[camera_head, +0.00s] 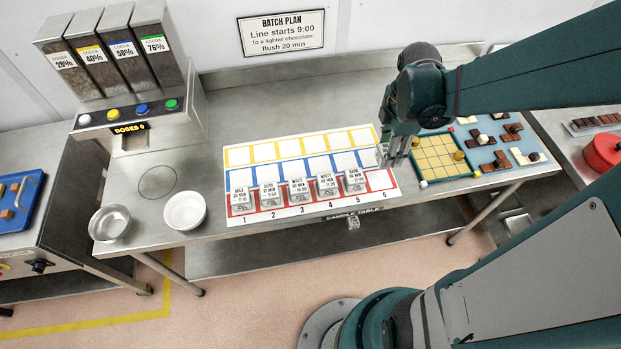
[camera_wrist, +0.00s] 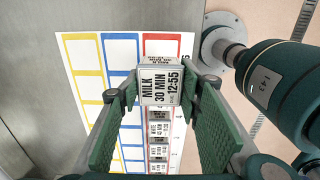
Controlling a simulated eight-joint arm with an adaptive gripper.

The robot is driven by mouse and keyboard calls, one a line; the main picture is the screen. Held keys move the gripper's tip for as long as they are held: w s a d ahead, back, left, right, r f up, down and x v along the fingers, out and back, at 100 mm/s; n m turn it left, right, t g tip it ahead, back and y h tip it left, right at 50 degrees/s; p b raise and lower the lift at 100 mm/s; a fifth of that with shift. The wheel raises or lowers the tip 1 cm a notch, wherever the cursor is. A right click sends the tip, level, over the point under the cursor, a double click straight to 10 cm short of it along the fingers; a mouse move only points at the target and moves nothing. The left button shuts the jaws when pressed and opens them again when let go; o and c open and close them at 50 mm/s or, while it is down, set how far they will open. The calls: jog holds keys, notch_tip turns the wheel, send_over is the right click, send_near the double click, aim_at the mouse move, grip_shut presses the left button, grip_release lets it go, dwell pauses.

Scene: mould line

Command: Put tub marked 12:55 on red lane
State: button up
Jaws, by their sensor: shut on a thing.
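My gripper (camera_head: 392,154) is shut on a small tub (camera_wrist: 160,85) whose label reads MILK 30 MIN 12:55 in the wrist view. In the head view the tub (camera_head: 382,154) is mostly hidden by the fingers, over the right end of the lane sheet. The red lane (camera_head: 381,181) is the front row of the sheet, with numbers 1 to 6 below it. Labelled tubs (camera_head: 298,190) stand in its places 1 to 5. Place 6, at the right end, is empty; it also shows in the wrist view (camera_wrist: 162,46), beyond the held tub.
The blue lane (camera_head: 317,167) and yellow lane (camera_head: 290,149) lie behind the red one and look empty. White bowl (camera_head: 184,210) and metal bowl (camera_head: 110,223) stand left. The cocoa dispenser (camera_head: 130,75) stands back left.

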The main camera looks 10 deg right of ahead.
jog(key=shift+s+d, duration=0.1)
jog(key=shift+s, duration=0.05)
jog(key=shift+f, duration=0.15)
jog(key=shift+f+b, duration=0.35)
jog(key=shift+f, duration=2.5)
jog(key=shift+f, duration=2.05)
jog(key=shift+f+b, duration=0.2)
jog(key=shift+b, duration=0.25)
jog(key=o, duration=1)
jog(key=shift+c, duration=0.2)
jog(key=shift+r, duration=0.2)
